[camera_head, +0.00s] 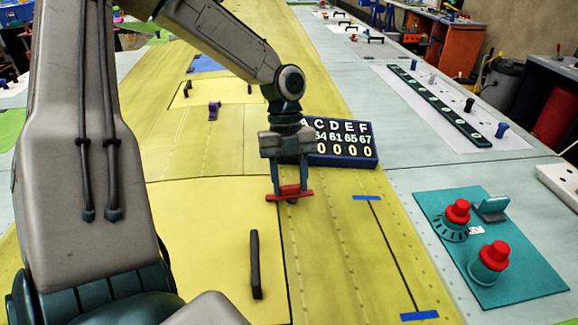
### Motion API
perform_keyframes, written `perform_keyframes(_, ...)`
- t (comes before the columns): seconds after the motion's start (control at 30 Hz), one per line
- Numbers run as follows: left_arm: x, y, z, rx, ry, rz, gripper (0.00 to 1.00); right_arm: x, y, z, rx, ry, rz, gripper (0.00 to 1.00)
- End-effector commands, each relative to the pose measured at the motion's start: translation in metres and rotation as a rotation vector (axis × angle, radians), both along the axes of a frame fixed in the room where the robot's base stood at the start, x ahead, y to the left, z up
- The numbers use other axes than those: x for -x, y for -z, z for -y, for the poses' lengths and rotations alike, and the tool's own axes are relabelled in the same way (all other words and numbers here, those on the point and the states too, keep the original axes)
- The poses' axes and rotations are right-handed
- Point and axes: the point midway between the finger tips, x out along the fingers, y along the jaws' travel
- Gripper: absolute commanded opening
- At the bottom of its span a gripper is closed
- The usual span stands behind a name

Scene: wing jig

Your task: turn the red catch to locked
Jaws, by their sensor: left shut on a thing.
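The red catch (297,197) is a short red bar on the yellow wing panel (210,225), near the middle of the head view. It lies roughly crosswise in the picture, with a small dark part under it. My left gripper (290,187) points down over it, with its fingers closed on the bar. The fingertips hide part of the catch. My right gripper is not in view.
A black handle (255,264) stands on the panel in front. A dark blue board with letters and numbers (345,150) sits behind the gripper. A teal plate (520,270) with two red-topped knobs is at right. Blue tape strips (419,315) mark the wing.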

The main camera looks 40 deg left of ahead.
Motion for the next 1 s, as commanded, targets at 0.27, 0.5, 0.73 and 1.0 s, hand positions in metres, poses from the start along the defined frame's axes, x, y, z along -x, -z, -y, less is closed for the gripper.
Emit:
perform_keyframes(0.27,0.0014,0.0018,0.0011,0.002,0.071,-0.005,0.19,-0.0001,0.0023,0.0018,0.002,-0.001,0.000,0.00)
perform_keyframes(0.5,0.0015,0.0017,0.0011,0.002,0.082,-0.005,0.19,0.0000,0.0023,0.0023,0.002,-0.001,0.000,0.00)
perform_keyframes(0.73,0.0015,0.0017,0.0010,0.002,0.081,-0.005,0.44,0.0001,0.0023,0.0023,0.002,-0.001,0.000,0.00)
perform_keyframes(1.0,0.0005,0.0008,0.0006,0.001,0.080,-0.002,0.64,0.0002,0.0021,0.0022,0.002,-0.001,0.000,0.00)
